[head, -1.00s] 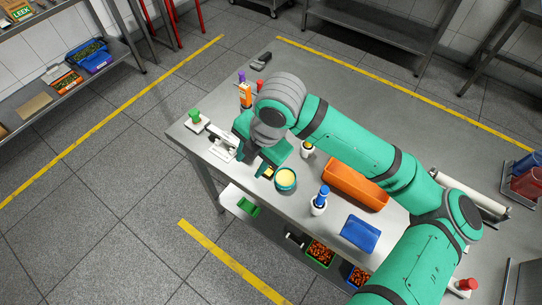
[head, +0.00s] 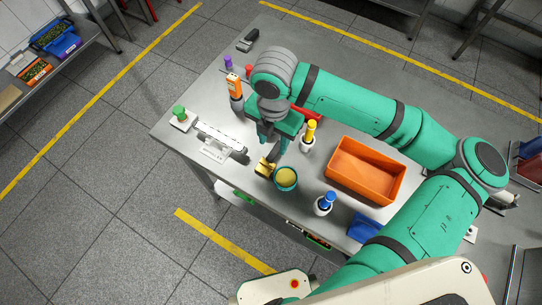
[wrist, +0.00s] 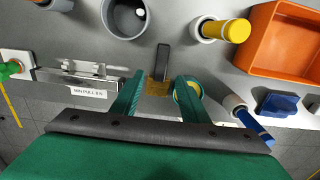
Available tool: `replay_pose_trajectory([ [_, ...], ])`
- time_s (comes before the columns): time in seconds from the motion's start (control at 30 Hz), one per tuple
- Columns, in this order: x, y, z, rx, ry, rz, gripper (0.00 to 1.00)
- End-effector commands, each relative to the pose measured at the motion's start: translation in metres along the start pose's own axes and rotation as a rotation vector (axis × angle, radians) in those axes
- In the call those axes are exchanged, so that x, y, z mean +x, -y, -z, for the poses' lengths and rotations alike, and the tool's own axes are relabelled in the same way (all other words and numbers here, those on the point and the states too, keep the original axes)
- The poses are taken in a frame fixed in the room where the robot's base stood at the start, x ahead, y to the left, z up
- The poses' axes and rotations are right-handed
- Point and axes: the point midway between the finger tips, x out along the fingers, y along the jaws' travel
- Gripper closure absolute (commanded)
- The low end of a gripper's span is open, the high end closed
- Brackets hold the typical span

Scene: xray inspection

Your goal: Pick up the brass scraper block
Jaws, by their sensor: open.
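The brass scraper block (head: 264,167) is a small yellow-gold block on the steel table, left of a teal cup (head: 286,178). In the wrist view the brass block (wrist: 158,88) has a dark grey upright part (wrist: 162,62) and lies between and just beyond my fingertips. My gripper (head: 269,142) is above and close to the block in the head view. Its two green fingers are apart in the wrist view (wrist: 161,79), with nothing visibly clamped. The right finger partly covers the teal cup there. Whether the fingers touch the block, I cannot tell.
An orange bin (head: 341,184), a yellow-capped bottle (head: 310,133) and a blue-capped bottle (head: 324,204) stand to the right. A labelled metal fixture (head: 217,147) is left of the block. A grey round container (wrist: 127,16) stands beyond it in the wrist view.

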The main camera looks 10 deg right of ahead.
Motion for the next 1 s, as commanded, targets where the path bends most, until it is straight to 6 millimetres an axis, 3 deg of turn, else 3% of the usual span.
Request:
replay_pose_trajectory([
  [0.17, 0.01, 0.002, 0.0, 0.004, -0.001, -0.001, 0.59],
  [0.5, 0.052, 0.003, 0.004, 0.006, -0.001, -0.001, 0.59],
  [0.8, 0.057, 0.003, 0.004, 0.006, 0.001, -0.001, 0.59],
  [1.0, 0.057, 0.003, 0.004, 0.006, 0.001, -0.001, 1.0],
])
